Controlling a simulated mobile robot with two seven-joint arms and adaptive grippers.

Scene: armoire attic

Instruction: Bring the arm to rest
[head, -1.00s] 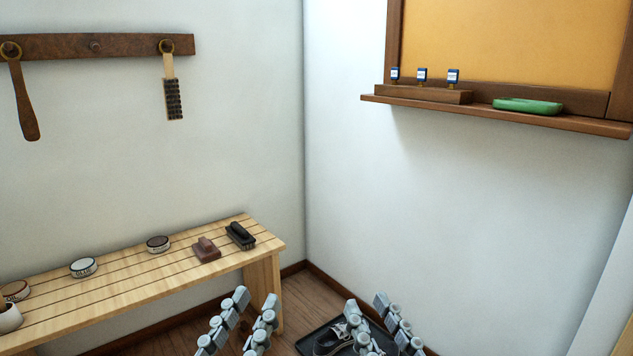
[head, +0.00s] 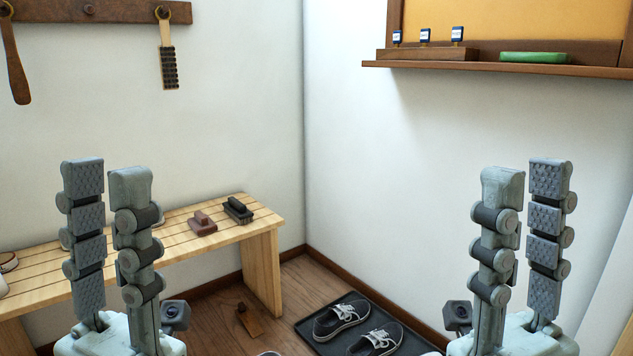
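My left gripper (head: 107,170) stands upright at the lower left, fingers pointing up, in front of the wooden bench. Its fingers are apart with nothing seen between them. One finger's ribbed pad shows. My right gripper (head: 527,172) stands upright at the lower right in front of the bare white wall. Its fingers are also apart and empty, with one ribbed pad showing. Neither gripper appears to touch anything. The two are well apart, with open room between them.
A slatted bench (head: 262,265) holds a reddish-brown block (head: 203,224) and a dark brush (head: 238,211). Dark shoes (head: 341,318) sit on a black tray (head: 303,327). A brown wooden object (head: 250,318) lies on the floor. A brush (head: 168,66) hangs left.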

